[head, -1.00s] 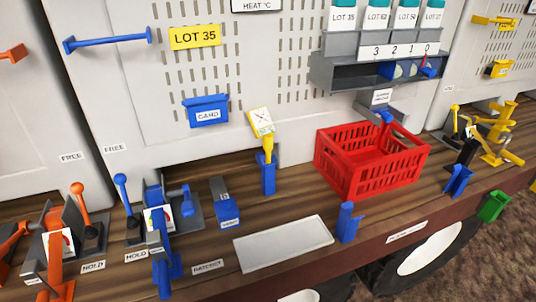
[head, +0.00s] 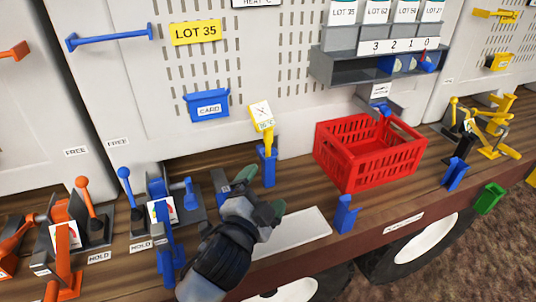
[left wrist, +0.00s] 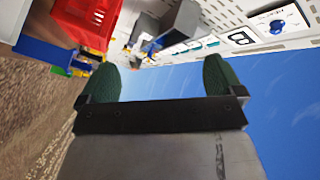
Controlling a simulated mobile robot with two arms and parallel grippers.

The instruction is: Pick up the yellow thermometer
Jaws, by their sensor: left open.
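The yellow thermometer (head: 264,117) has a square white dial and a yellow stem. It stands upright in a blue holder (head: 267,167) on the wooden bench, against the pale panel. My left gripper (head: 260,194) is open, with dark green fingertips, low in front of the holder and a little to its left. It is apart from the thermometer. In the left wrist view the open fingers (left wrist: 161,78) have nothing between them that I can make out as the thermometer. My right gripper is in neither view.
A red crate (head: 343,168) stands right of the holder and also shows in the left wrist view (left wrist: 75,30). A blue upright holder (head: 345,215) stands near the bench edge. Blue levers and clamps stand to the left.

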